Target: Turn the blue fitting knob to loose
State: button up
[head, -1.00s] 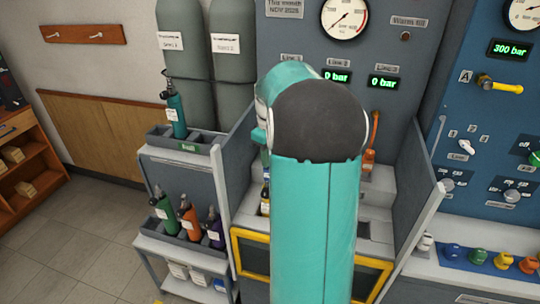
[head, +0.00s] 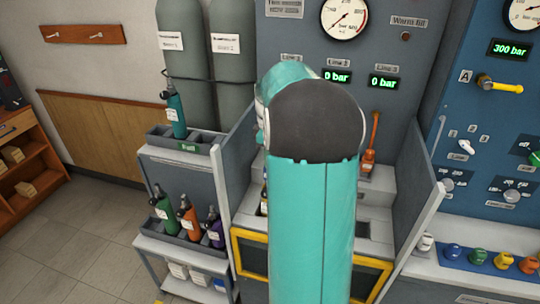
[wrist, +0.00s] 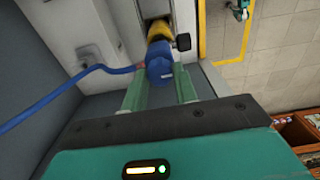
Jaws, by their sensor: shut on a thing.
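The blue fitting knob (wrist: 159,70) shows in the wrist view, at the end of a yellow fitting (wrist: 158,30) with a small black knob (wrist: 182,42) on its right side. A blue hose (wrist: 60,92) runs from beside the blue knob to the left. My gripper (wrist: 160,82) has its two green fingers on either side of the blue knob and is shut on it. The inner contact faces are partly hidden. In the head view my arm hides the gripper and the blue knob.
The bench bay has grey side walls (head: 412,215) close on both sides. A yellow-framed panel (head: 250,240) is at its front. An orange-handled tool (head: 371,145) stands at the back. Bottles (head: 188,215) sit in racks at left; coloured knobs (head: 478,257) line the right ledge.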

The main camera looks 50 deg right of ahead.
jog(key=shift+f, duration=0.1)
jog(key=o, duration=1)
notch_tip(320, 180, up, 14)
jog(key=shift+f, duration=0.1)
